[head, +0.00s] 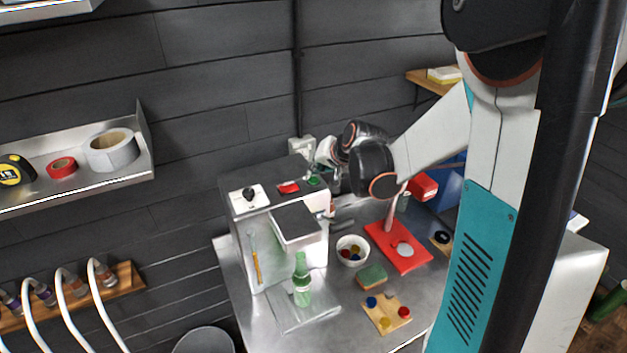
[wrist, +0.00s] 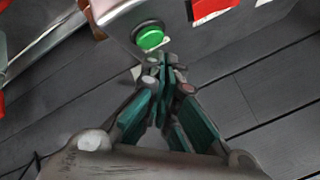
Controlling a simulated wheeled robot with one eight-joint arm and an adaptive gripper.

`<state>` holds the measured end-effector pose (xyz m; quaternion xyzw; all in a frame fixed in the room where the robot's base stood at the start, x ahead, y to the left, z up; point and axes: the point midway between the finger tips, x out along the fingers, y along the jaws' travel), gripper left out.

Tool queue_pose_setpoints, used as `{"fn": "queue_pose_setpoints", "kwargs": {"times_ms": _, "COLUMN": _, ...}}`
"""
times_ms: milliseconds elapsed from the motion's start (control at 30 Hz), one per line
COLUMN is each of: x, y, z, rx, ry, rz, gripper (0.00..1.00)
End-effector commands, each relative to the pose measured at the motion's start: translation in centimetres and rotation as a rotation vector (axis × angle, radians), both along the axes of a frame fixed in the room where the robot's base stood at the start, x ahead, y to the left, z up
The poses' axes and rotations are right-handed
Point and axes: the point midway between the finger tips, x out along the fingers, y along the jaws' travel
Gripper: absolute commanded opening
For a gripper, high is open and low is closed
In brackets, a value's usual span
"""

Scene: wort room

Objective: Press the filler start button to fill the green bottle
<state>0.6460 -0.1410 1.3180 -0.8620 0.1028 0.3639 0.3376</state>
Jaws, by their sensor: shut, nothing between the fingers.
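The filler (head: 240,237) is a grey-white machine on the metal bench, with a black knob (head: 249,194), a red part (head: 288,188) and a round green button (head: 313,181) on top. The green bottle (head: 302,284) stands upright under the filler's head, on a clear tray. My gripper (wrist: 167,62) is shut and empty. In the wrist view its fingertips are just below the green button (wrist: 150,38) in the picture; a small gap shows, and I see no contact. In the head view my gripper is at the filler's back right corner, its fingertips hard to make out.
Right of the filler are a white bowl (head: 341,257) of small coloured pieces, a green sponge (head: 371,278), a wooden board (head: 380,322) with coloured caps and a red-based press (head: 421,259). A shelf (head: 130,178) with tape rolls hangs at left.

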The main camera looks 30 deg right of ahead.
Motion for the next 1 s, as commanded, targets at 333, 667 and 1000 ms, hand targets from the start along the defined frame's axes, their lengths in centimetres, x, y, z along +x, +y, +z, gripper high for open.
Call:
{"fn": "queue_pose_setpoints", "kwargs": {"times_ms": 333, "x": -0.02, "y": 0.00, "z": -0.73, "rx": 0.000, "ry": 0.000, "rz": 0.000, "gripper": 0.00}}
{"fn": "queue_pose_setpoints", "kwargs": {"times_ms": 667, "x": -0.01, "y": 0.00, "z": -0.78, "rx": 0.000, "ry": 0.000, "rz": 0.000, "gripper": 0.00}}
{"fn": "queue_pose_setpoints", "kwargs": {"times_ms": 1000, "x": -0.01, "y": 0.00, "z": -1.13, "rx": 0.000, "ry": 0.000, "rz": 0.000, "gripper": 0.00}}
